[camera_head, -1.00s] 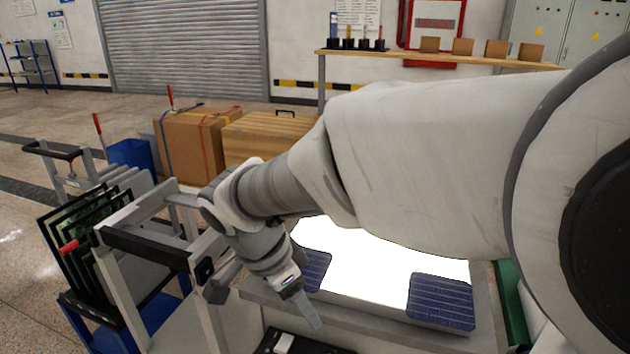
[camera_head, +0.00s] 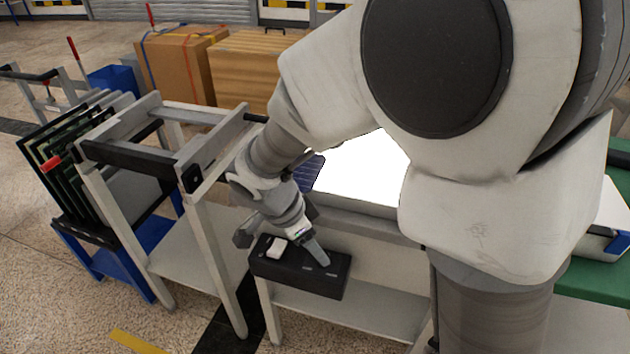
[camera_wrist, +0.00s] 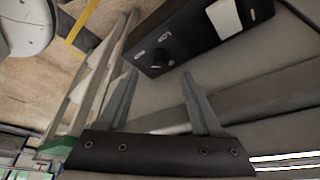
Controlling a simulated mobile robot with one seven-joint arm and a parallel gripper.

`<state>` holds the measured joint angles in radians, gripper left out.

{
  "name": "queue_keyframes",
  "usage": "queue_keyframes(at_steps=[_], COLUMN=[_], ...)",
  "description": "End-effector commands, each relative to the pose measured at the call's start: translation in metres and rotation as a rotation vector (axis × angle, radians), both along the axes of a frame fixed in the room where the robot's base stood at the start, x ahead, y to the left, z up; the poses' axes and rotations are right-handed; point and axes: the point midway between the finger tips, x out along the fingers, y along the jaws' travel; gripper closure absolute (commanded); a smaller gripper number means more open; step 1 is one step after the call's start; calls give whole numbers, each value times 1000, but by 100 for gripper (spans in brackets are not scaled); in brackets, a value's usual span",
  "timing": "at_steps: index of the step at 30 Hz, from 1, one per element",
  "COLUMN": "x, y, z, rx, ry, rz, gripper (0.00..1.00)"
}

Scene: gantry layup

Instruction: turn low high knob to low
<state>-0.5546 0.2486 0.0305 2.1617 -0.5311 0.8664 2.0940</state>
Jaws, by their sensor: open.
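The black control box (camera_head: 340,283) hangs on the front edge of the light table. In the wrist view the box (camera_wrist: 192,38) shows a dark round knob (camera_wrist: 161,57) near one end, small pale labels and a white block-like switch (camera_wrist: 224,17). The white switch also shows in the head view (camera_head: 277,247). My gripper (camera_head: 322,262) is over the box in the head view and hides the knob there. In the wrist view my gripper (camera_wrist: 160,82) has its two fingers spread apart with nothing between them. The knob lies just beyond the fingertips. Its setting cannot be read.
The lit table top (camera_head: 365,168) is behind the box, with a dark blue solar cell (camera_head: 306,172) on it. A grey frame stand (camera_head: 205,165) and a rack of green-edged panels (camera_head: 75,165) stand at left. Open floor (camera_head: 60,300) lies front left.

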Motion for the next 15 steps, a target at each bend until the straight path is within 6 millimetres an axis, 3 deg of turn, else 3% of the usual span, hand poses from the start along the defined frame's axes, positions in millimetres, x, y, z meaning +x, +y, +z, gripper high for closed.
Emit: queue_keyframes(at_steps=[1,6,15], x=[1,5,7], y=[-4,-11,-15], z=[-12,-31,-38], rx=[-2,-1,0], ry=[3,1,0], rz=[-2,-2,-1], gripper=[33,33,33])
